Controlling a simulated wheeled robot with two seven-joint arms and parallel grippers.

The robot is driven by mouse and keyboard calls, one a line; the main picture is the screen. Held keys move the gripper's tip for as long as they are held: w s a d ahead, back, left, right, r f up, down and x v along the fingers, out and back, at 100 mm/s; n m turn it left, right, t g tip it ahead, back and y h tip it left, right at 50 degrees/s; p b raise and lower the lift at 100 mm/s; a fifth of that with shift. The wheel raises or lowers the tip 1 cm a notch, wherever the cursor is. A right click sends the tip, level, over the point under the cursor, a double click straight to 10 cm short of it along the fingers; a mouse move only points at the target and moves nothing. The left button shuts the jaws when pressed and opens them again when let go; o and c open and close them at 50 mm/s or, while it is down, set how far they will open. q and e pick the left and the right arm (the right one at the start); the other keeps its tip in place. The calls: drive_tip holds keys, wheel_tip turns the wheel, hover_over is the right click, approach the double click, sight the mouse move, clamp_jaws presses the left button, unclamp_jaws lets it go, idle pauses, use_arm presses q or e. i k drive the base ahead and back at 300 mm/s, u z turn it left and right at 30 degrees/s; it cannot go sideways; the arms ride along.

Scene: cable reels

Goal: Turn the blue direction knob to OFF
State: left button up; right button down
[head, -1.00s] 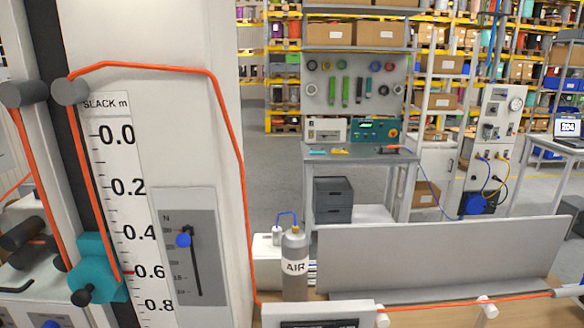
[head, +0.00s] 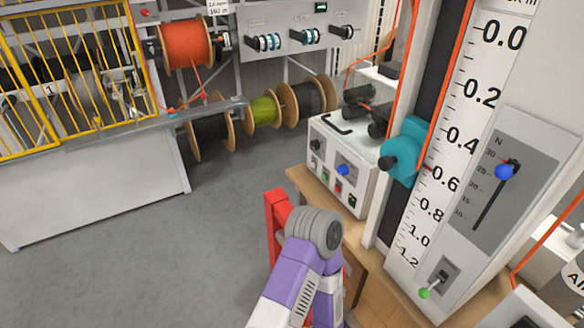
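A blue knob (head: 343,170) sits on the sloped front of a white control box (head: 332,190) at the right of centre. The box also carries a dark knob (head: 316,145) and small green and red buttons. The blue knob's pointer and lettering are too small to read. A purple and grey arm of mine rises from the bottom centre, its bent joint in front of the bench edge and left of the box's lower side. No fingertips of either gripper show.
A teal clamp (head: 404,152) and the slack scale (head: 455,130) stand right of the box. A blue slider knob (head: 504,171) is on the N panel. A red frame (head: 277,215) stands by my arm. Yellow fencing (head: 70,75) is left; the grey floor between is clear.

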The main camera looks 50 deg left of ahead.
sight(342, 170)
drive_tip(key=u, duration=1.25)
